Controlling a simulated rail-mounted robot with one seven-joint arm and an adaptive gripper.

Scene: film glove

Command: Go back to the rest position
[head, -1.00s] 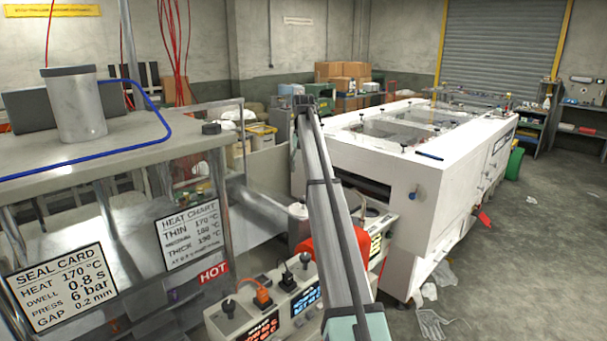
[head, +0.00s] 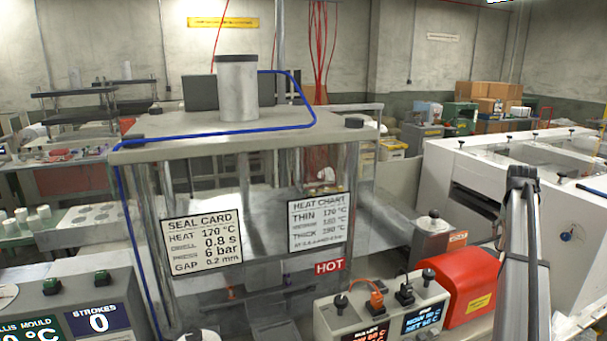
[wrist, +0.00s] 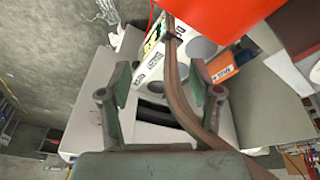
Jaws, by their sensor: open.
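My gripper (wrist: 161,82) is open in the wrist view, its two fingers apart with nothing gripped between them. A brown cable or strap runs down past the right finger in that view; I cannot tell what it belongs to. A large red surface fills the top right of the wrist view, close to the camera. In the head view my arm rises at the right side, and my gripper is not visible there.
The heat-seal press (head: 250,135) with its seal card (head: 201,240) stands at centre left. A control box (head: 380,312) and a red housing (head: 472,285) sit left of my arm. A long white machine (head: 440,165) stands behind it. Grey floor (wrist: 50,50) shows at the wrist view's left.

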